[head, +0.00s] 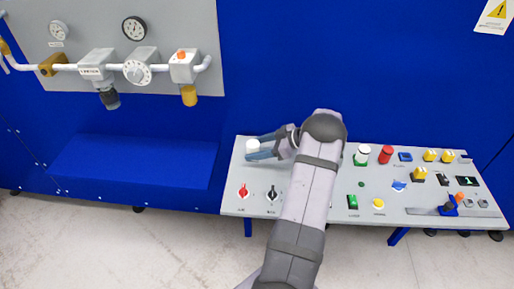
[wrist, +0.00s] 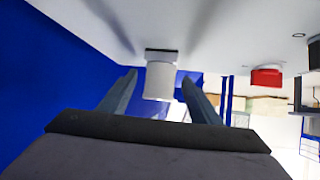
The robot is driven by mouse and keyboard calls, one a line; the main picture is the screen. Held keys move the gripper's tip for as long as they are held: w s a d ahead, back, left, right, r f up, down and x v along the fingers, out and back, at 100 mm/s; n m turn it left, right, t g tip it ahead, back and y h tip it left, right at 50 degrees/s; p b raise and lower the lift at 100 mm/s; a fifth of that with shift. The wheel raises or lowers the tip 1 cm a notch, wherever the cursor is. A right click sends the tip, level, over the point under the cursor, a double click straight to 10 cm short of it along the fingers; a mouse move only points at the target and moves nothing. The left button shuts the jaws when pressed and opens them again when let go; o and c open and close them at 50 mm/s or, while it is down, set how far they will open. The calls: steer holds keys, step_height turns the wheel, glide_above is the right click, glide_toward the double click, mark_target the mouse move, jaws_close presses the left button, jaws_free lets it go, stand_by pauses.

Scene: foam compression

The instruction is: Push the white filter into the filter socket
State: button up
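The white filter (wrist: 158,82) is a short cylinder standing on a dark-edged square base (wrist: 162,55) on the grey panel. In the head view the white filter (head: 253,145) shows at the panel's far left corner, between my fingers. My gripper (wrist: 159,78) is open, with one finger on each side of the filter and a visible gap on both sides. In the head view my gripper (head: 262,149) reaches left over the panel. The square base looks like the socket; how deep the filter sits in it I cannot tell.
The grey control panel (head: 330,206) carries a red knob (head: 243,191), a black knob (head: 272,192), a white cylinder (head: 362,154), a red cylinder (head: 386,154) and several switches at right. A blue wall (head: 300,60) stands behind. Pipework with gauges (head: 134,29) hangs at upper left.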

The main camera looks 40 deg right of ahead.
steer(key=shift+s+r, duration=0.1)
steer(key=shift+b+v, duration=0.8)
steer(key=shift+v, duration=2.8)
steer(key=w+a+r+m+t+h+p, duration=0.1)
steer(key=w+a+r+m+h, duration=0.1)
steer(key=w+a+r+h, duration=0.35)
steer(key=w+a+r+m+t+h+p, duration=0.1)
steer(key=w+a+r+m+h, duration=0.1)
steer(key=w+r, duration=0.6)
steer(key=s+a+f+m+g, duration=0.1)
steer(key=s+a+f+g, duration=0.2)
steer(key=s+a, duration=0.6)
steer(key=s+a+f+g+p, duration=0.1)
steer(key=s+a+f+g, duration=0.2)
steer(key=s+a, duration=0.6)
steer(key=s+a+f+m+g+y+p, duration=0.1)
steer(key=s+a+f+g, duration=0.2)
steer(key=s+a, duration=0.7)
steer(key=s+g, duration=0.2)
steer(key=s, duration=0.1)
steer(key=shift+m+g, duration=0.3)
steer(key=shift+g, duration=0.1)
